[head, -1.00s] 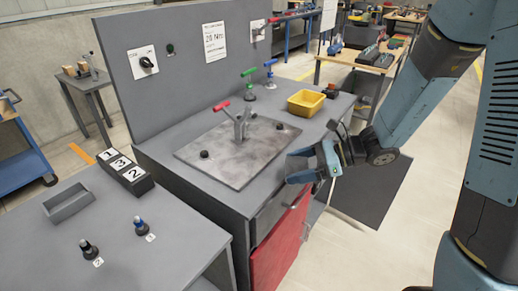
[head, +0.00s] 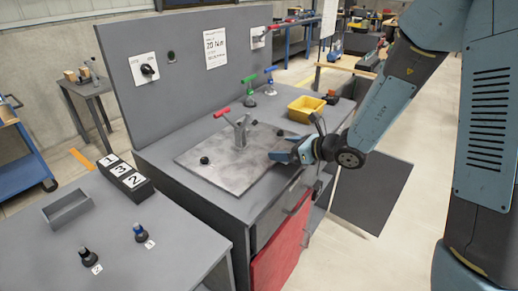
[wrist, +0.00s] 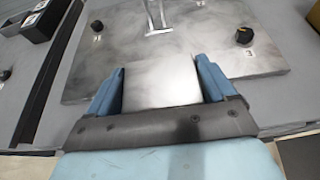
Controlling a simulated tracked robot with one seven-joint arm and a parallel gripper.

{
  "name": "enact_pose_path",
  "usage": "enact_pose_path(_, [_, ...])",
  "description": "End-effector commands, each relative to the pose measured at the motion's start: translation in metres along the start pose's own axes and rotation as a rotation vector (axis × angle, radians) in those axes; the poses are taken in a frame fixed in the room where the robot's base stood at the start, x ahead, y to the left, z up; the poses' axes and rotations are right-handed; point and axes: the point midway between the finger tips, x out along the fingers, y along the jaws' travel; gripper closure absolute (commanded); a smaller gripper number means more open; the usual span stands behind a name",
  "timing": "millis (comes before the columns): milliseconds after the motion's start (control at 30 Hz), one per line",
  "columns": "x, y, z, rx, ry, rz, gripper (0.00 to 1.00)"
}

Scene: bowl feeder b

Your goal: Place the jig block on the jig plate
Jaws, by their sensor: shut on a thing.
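The jig plate (head: 228,176) is a grey metal plate lying on the workbench, also large in the wrist view (wrist: 100,75). A toggle clamp with a red handle (head: 222,113) stands near its middle, with a black knob (head: 204,160) towards its left. My gripper (head: 282,155) is over the plate's right front part in the head view. In the wrist view my two blue fingers are shut on a bright metal block, the jig block (wrist: 160,86). I cannot tell whether the block touches the plate. The head view does not show the block clearly.
A yellow bin (head: 306,108) and two clamps with green (head: 249,79) and blue handles stand behind the plate. A grey panel (head: 190,60) rises along the bench's back. A side table at left holds a grey tray (head: 67,208) and black knobs.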

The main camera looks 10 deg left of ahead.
Motion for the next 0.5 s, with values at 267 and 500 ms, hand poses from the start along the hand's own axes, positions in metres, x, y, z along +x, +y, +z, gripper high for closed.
enact_pose_path(267, [0.056, 0.001, 0.024, -0.003, -0.002, 0.004, 0.69])
enact_pose_path(500, [0.084, 0.0, 0.035, -0.002, -0.001, 0.0, 0.69])
